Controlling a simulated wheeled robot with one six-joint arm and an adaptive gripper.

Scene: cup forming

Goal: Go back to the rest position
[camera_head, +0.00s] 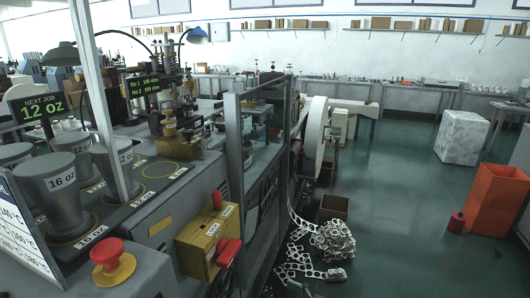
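My gripper and arm do not show in the head view, so I cannot see where the gripper is or whether it holds anything. A forming machine (180,125) stands at the left behind a grey frame post (233,165). Grey cup-shaped metal tools stand at the left on a dark labelled plate (140,212); one is marked 16 oz (60,190). Some ringed spots on the plate are empty. A sign (42,107) reads "NEXT JOB 12 oz".
A yellow lock box (208,240) with red parts and a red stop button (107,254) are close in front. Punched white scrap (332,240) lies on the floor beside a cardboard box (333,206). Orange bins (496,200) stand right. Green floor (400,205) is open between.

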